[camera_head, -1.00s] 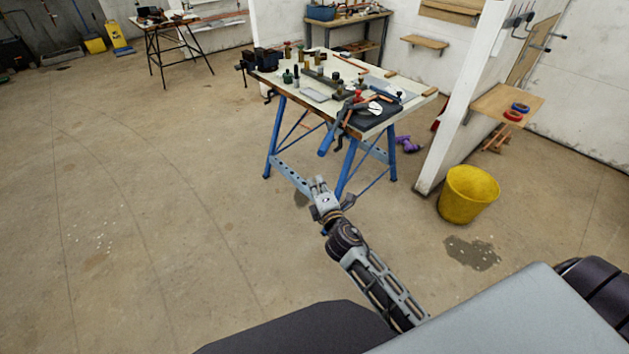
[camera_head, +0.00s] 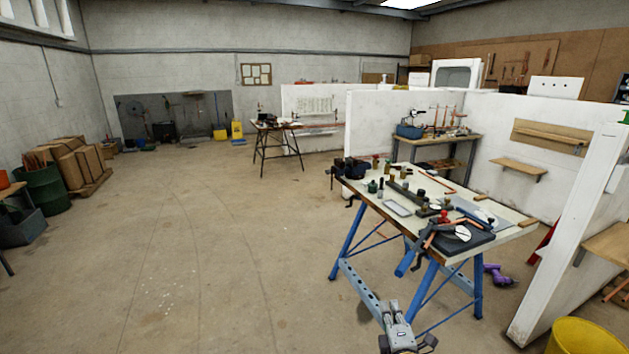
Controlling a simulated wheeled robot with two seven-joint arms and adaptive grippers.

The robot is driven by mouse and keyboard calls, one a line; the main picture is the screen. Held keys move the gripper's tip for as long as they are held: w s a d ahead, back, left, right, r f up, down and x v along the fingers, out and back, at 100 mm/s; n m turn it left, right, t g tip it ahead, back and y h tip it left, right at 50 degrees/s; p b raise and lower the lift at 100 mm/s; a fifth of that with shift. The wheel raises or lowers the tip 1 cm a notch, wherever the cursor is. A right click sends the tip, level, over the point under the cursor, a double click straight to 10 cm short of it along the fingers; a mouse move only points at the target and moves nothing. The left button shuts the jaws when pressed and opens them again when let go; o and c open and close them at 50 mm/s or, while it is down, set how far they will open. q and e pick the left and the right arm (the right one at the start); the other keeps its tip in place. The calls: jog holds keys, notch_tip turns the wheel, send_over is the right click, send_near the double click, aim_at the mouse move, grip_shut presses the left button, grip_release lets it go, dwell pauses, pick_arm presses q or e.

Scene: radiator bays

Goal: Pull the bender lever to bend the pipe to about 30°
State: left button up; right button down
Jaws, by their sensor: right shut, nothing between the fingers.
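The pipe bender (camera_head: 465,240) sits at the near right corner of the workbench, with a white round dial on its dark base. Its blue-gripped lever (camera_head: 406,262) sticks out past the near edge of the bench. A copper pipe (camera_head: 429,237) lies along the bender; its exact bend is too small to tell. My right gripper (camera_head: 392,308) is at the bottom of the view, shut and empty, below and apart from the lever. My left gripper is not in view.
The workbench (camera_head: 366,194) has blue folding legs and holds a vise (camera_head: 349,171) and several small tools. A white partition (camera_head: 572,235) and a yellow bucket (camera_head: 584,338) stand to the right. Purple dumbbells (camera_head: 497,277) lie on the floor.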

jog(key=s+d+f+m+g+y, duration=0.1)
jog(key=s+f+m+g, duration=0.25)
jog(key=f, duration=0.95)
jog(key=s+f+m+g, duration=0.2)
jog(key=s+f+m, duration=0.25)
jog(key=f, duration=0.85)
jog(key=s+d+f+m+g+y, duration=0.1)
jog(key=s+f+m+g, duration=0.2)
jog(key=f, duration=1)
jog(key=s+d+f+m+g, duration=0.3)
jog(key=s+f, duration=1.1)
jog(key=s, duration=0.3)
jog(key=s+d+f+m+g, duration=0.1)
jog(key=s+f, duration=0.3)
jog(key=s, duration=0.6)
jog(key=s+d+f+m+g+h, duration=0.1)
jog(key=s+f+g, duration=0.2)
jog(key=s, duration=0.8)
jog(key=shift+s+f, duration=0.15)
jog(key=shift+f, duration=0.6)
jog(key=c, duration=2.2)
grip_release()
jog(key=shift+g, duration=0.25)
